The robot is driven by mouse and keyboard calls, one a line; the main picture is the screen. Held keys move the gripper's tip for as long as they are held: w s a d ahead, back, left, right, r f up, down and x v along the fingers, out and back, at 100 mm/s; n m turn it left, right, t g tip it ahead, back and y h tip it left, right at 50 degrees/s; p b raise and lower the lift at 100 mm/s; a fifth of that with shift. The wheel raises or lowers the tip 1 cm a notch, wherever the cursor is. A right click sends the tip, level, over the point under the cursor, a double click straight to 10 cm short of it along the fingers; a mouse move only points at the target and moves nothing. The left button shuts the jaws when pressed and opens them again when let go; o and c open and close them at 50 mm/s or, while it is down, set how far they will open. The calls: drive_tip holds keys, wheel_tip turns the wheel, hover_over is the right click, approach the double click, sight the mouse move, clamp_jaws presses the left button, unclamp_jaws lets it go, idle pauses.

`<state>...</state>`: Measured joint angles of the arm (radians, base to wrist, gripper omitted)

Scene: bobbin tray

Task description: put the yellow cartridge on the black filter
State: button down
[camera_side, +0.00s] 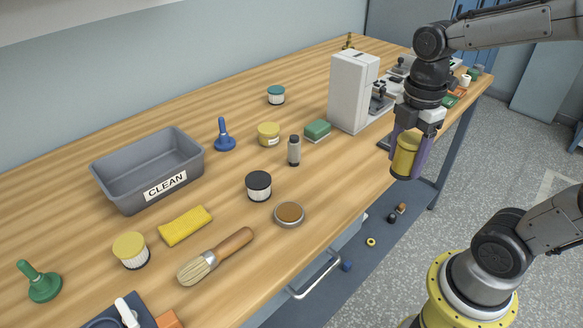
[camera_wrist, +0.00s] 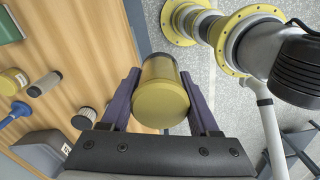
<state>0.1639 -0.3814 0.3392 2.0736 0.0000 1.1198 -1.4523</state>
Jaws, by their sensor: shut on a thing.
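The yellow cartridge (camera_side: 404,158) is a yellow cylinder held between the purple fingers of my gripper (camera_side: 409,148). In the wrist view the cartridge (camera_wrist: 162,95) sits between both fingers of my gripper (camera_wrist: 160,78), its round end towards the camera. My gripper is shut on it, in the air near the table's front edge. The black filter (camera_side: 258,186), with a black top and white pleated side, stands upright on the table, well left of my gripper. The filter (camera_wrist: 84,118) also shows at lower left in the wrist view. Nothing rests on its top.
Close to the filter are an open brown-filled tin (camera_side: 289,214), a small grey bottle (camera_side: 294,151) and a yellow-lidded jar (camera_side: 268,134). A brush (camera_side: 216,256) lies in front. A grey CLEAN bin (camera_side: 148,170) stands left. A white machine (camera_side: 352,92) stands between the filter and the back right.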

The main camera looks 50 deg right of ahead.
drive_tip(key=w+r, duration=0.3)
drive_tip(key=n, duration=0.2)
hover_over(258, 179)
drive_tip(key=s, duration=0.1)
wheel_tip(258, 179, down, 6)
drive_tip(key=shift+d+f, duration=0.1)
drive_tip(key=shift+f, duration=0.1)
drive_tip(key=shift+w+f, duration=0.45)
drive_tip(key=shift+f, duration=0.15)
drive_tip(key=shift+w+f, duration=0.1)
drive_tip(key=shift+f, duration=1.5)
drive_tip(key=shift+f, duration=0.1)
